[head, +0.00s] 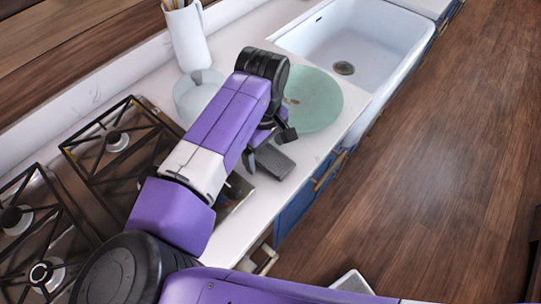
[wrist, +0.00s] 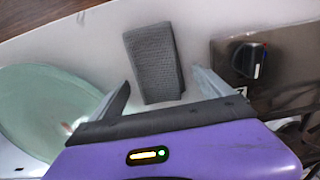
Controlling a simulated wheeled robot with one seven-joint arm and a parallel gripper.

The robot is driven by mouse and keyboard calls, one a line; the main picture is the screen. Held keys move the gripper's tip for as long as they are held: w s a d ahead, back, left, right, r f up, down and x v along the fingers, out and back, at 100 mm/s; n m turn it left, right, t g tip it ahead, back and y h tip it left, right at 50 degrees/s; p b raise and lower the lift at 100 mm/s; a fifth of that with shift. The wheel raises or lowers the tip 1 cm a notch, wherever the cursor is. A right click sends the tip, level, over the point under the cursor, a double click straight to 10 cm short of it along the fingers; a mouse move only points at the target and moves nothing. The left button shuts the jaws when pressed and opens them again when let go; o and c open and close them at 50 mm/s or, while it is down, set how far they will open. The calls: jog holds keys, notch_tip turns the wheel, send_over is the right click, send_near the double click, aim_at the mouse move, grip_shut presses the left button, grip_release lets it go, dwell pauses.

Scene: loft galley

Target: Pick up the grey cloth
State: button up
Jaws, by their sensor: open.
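The grey cloth (head: 273,161) is a small folded rectangle lying flat on the white counter near its front edge. In the wrist view the cloth (wrist: 155,62) shows whole, with a ribbed weave. My gripper (head: 268,148) is over the counter close to the cloth in the head view. In the wrist view my gripper (wrist: 158,100) is open and empty, with one finger on each side of the cloth's near end. I cannot tell how high the fingers are above the counter.
A green plate (head: 318,100) lies beside the cloth, close to one finger. A glass-like bowl (head: 195,92), a white utensil jug (head: 188,38) and the sink (head: 365,40) are further back. The gas hob (head: 95,150) is at left; its knob (wrist: 247,58) is near the other finger.

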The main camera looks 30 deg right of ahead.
aim_at(265, 152)
jog(key=shift+f, duration=0.15)
jog(key=c, duration=1.5)
jog(key=shift+c, duration=0.2)
jog(key=shift+r, duration=0.2)
notch_tip(265, 152, up, 20)
jog(key=b, duration=0.1)
jog(key=shift+f, duration=0.15)
